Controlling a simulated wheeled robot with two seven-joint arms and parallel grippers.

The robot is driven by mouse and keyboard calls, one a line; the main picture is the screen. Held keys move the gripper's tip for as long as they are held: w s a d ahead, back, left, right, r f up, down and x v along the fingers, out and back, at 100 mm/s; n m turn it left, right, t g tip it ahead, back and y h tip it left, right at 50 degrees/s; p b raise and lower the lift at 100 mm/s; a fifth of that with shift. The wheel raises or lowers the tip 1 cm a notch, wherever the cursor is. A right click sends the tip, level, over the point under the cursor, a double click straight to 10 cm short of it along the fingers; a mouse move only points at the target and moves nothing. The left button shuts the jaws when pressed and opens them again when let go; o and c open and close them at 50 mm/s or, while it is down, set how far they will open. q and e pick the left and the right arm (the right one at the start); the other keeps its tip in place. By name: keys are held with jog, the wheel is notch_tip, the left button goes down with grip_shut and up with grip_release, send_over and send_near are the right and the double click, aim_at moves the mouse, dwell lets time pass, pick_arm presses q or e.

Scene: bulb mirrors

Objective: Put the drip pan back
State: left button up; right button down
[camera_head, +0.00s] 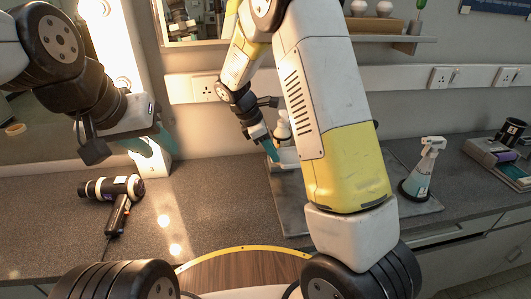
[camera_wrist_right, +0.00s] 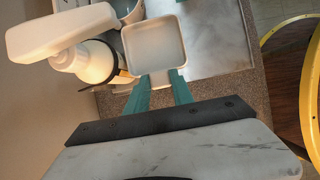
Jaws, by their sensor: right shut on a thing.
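The drip pan, a white square shallow tray (camera_wrist_right: 153,47), is between the teal fingers of my right gripper (camera_wrist_right: 158,84) in the right wrist view. My right gripper is shut on it. In the head view my right gripper (camera_head: 271,150) is at the back of the counter, and the pan (camera_head: 288,158) shows as a small white shape by its fingertips. A white appliance (camera_wrist_right: 62,30) with a rounded body stands beside the pan in the wrist view. My left gripper (camera_head: 152,147) is open and empty above the counter at left.
A hair dryer (camera_head: 121,200) lies on the grey counter (camera_head: 215,205) below my left gripper. A spray bottle (camera_head: 420,172) stands on a grey slab at right. Farther right are a box (camera_head: 492,152) and a dark cup (camera_head: 511,132). A wall shelf (camera_head: 385,39) holds small pots.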

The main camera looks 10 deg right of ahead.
jog(key=shift+w+f, duration=0.15)
jog(key=shift+f, duration=2.65)
jog(key=shift+f, duration=0.1)
jog(key=shift+f, duration=0.5)
jog(key=c, duration=1.1)
grip_release()
jog(key=shift+r, duration=0.1)
